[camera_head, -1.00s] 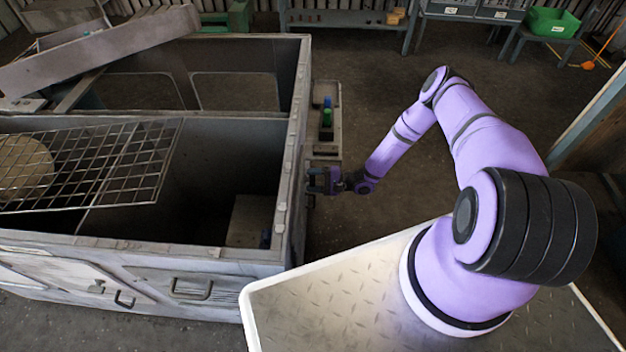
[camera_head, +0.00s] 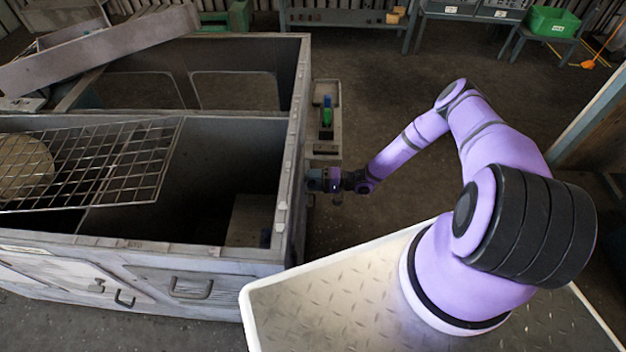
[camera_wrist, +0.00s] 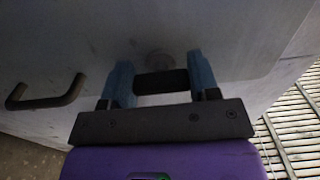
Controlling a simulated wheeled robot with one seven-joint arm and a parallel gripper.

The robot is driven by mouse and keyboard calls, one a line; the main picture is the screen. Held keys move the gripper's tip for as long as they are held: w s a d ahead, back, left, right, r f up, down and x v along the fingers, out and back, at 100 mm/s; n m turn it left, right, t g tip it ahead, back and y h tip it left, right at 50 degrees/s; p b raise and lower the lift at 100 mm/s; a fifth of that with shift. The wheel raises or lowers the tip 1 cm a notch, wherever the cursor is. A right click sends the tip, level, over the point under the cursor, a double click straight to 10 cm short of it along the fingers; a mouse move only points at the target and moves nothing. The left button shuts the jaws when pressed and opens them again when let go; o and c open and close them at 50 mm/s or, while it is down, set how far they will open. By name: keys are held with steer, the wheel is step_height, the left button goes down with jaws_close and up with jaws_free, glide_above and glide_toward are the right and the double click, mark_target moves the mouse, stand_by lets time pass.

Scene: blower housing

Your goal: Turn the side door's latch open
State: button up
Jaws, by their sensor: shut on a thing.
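The side door (camera_wrist: 235,35) fills most of the wrist view as a grey panel with a rounded edge at right. The latch (camera_wrist: 162,82) shows as a short dark bar in front of a round grey boss. My gripper (camera_wrist: 159,76) is shut on the latch, with one blue finger at each end of the bar. In the head view my gripper (camera_head: 320,181) is at the right outer side of the grey housing (camera_head: 283,215). The latch and the door face are hidden there.
A dark pull handle (camera_wrist: 47,95) stands out from the panel left of my gripper. In the head view, a ledge (camera_head: 325,148) with a blue and a green item is beyond my gripper. A wire grid (camera_head: 110,160) lies over the housing. The floor right of the ledge is clear.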

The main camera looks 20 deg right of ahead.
stand_by(0.3)
steer(key=o, duration=0.9)
steer(key=v, duration=1)
steer(key=shift+s+d, duration=0.15)
steer(key=shift+d, duration=0.2)
